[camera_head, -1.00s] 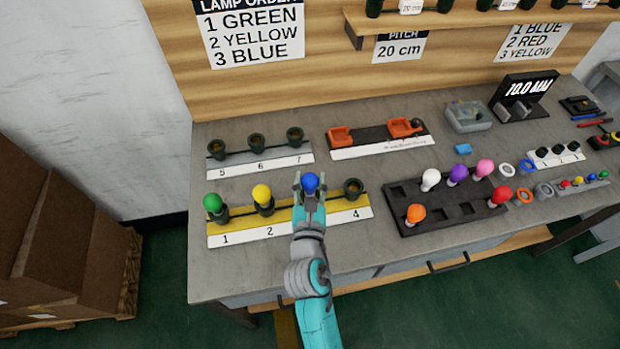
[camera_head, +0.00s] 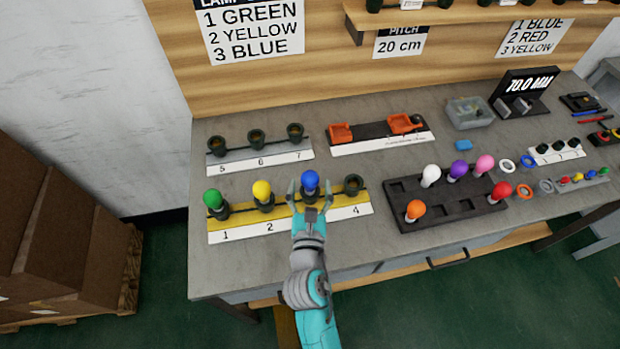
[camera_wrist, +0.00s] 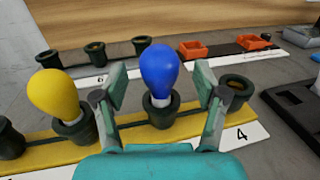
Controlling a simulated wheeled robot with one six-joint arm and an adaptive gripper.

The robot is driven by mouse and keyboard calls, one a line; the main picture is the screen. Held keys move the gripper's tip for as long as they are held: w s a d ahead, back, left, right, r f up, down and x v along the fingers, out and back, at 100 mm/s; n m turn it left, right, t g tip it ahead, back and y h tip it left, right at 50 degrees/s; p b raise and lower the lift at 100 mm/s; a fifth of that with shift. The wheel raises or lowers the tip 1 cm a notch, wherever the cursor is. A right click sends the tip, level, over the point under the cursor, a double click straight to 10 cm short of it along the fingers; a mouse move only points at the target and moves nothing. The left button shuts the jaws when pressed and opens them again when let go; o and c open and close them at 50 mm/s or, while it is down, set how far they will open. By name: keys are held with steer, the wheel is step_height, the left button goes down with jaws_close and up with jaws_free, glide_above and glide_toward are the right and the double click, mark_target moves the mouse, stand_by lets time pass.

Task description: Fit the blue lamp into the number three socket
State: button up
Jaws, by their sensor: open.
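The blue lamp (camera_head: 310,182) stands upright in the third socket of the yellow strip (camera_head: 241,227); it also shows in the wrist view (camera_wrist: 159,72). Its white neck sits inside the dark socket (camera_wrist: 161,112). My gripper (camera_head: 311,195) is open, with a finger on each side of the lamp and gaps between in the wrist view (camera_wrist: 160,88). A green lamp (camera_head: 213,199) and a yellow lamp (camera_head: 262,191) stand in sockets 1 and 2. Socket 4 (camera_head: 353,185) is empty. The number 3 label is hidden behind my gripper.
A grey strip with empty sockets 5, 6 and 7 (camera_head: 256,163) lies behind. A black tray (camera_head: 447,213) at right holds white, purple, pink, red and orange lamps. Bare table (camera_head: 240,275) lies in front of the yellow strip.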

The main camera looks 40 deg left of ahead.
steer(key=v, duration=0.9)
steer(key=shift+s, duration=0.15)
steer(key=s+d+f+m+h, duration=0.2)
steer(key=s+d+f+m, duration=0.1)
steer(key=d+m, duration=0.65)
steer(key=s+d+f+m+h, duration=0.2)
steer(key=d+f+m, duration=0.35)
steer(key=d, duration=0.75)
steer(key=s+d+r+m+h, duration=0.3)
steer(key=s+d+m, duration=0.4)
steer(key=m, duration=0.7)
steer(key=s+d+r+m+h, duration=0.3)
steer(key=s+d+r+m, duration=0.3)
steer(key=m, duration=0.8)
steer(key=s+d, duration=0.2)
steer(key=s, duration=0.1)
steer(key=shift+d+h, duration=0.15)
steer(key=shift+h, duration=0.25)
